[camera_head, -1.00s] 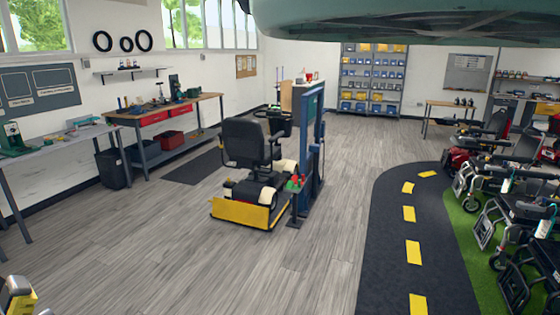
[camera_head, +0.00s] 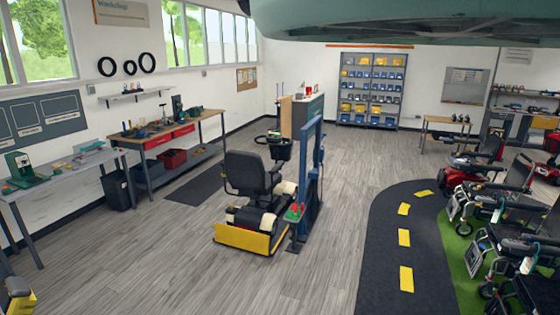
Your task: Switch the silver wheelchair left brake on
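No chair that I can clearly call the silver wheelchair shows. Several dark mobility chairs with grey frames and wheels stand in a row at the right edge, one of them a chair (camera_head: 493,212) on the green strip. Their brakes are too small to tell. My gripper is not in view. A pale green part, probably mine, covers the top of the picture.
A black scooter (camera_head: 252,185) stands by a blue lift post (camera_head: 312,180) and a yellow ramp (camera_head: 243,239). A dark path (camera_head: 385,260) with yellow dashes runs at right. Workbenches (camera_head: 165,135) line the left wall. Grey floor (camera_head: 200,285) is open in front.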

